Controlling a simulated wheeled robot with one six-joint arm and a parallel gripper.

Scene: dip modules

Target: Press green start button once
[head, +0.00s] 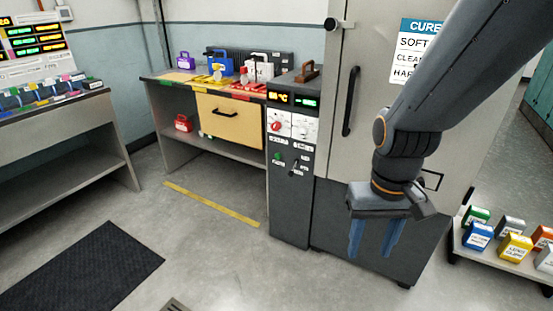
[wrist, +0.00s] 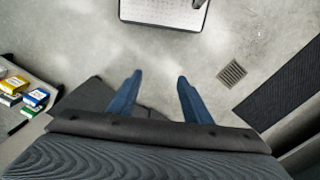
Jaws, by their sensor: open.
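The green start button (head: 278,160) is a small green spot on the dark lower panel of the control column (head: 290,200), left of the large grey cabinet door, in the head view. My gripper (head: 372,240) hangs pointing down in front of the cabinet, to the right of the button and lower than it, well apart from it. Its two blue fingers are spread with nothing between them. In the wrist view the open fingers (wrist: 158,90) point over bare floor. The button does not show in the wrist view.
The cabinet door (head: 350,180) has a black vertical handle (head: 351,101). A bench (head: 205,160) with coloured modules stands left of the column. A low shelf (head: 500,255) with coloured boxes is at the right. Floor in front of the column is clear, with a yellow strip (head: 210,204).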

